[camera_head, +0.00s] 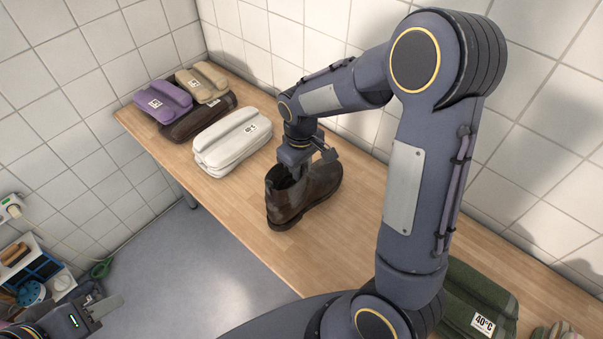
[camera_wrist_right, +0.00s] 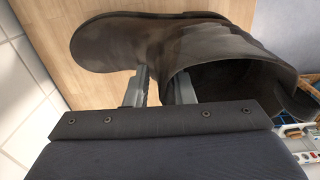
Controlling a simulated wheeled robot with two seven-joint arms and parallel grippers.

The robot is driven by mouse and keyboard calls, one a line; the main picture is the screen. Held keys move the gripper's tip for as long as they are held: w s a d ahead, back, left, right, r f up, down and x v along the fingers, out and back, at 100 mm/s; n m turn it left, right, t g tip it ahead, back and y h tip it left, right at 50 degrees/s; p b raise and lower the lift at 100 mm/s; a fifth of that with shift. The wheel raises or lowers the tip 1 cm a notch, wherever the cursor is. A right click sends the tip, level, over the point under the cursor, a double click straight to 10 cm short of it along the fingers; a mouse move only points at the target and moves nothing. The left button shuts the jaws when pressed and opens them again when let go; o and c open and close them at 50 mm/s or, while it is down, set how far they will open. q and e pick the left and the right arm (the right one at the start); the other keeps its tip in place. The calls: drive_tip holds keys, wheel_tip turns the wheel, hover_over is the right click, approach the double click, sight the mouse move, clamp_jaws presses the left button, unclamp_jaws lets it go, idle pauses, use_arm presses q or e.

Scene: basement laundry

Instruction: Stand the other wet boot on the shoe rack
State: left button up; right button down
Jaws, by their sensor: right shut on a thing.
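A dark brown ankle boot (camera_head: 285,209) is upright at the wooden counter, near its front edge, with its opening up. I cannot tell whether its sole touches the wood. My right gripper (camera_head: 297,167) comes down on it from above and is shut on the boot's upper edge. In the right wrist view the boot (camera_wrist_right: 130,40) shows its toe to the left and its opening to the right, with the gripper's fingers (camera_wrist_right: 160,88) at the rim. My left gripper (camera_head: 92,308) is low at the left, away from the boot; its fingers are unclear. I cannot make out a shoe rack.
The wooden counter (camera_head: 235,217) holds folded white (camera_head: 232,140), purple (camera_head: 160,101), beige (camera_head: 203,82) and brown (camera_head: 198,117) bundles at left. A green folded cloth (camera_head: 478,300) lies at right. A white organiser (camera_head: 50,262) with brushes stands lower left. Tiled walls bound the counter.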

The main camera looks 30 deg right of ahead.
drive_tip(key=shift+f, duration=1.6)
drive_tip(key=c, duration=1.2)
unclamp_jaws()
drive_tip(key=shift+c, duration=0.2)
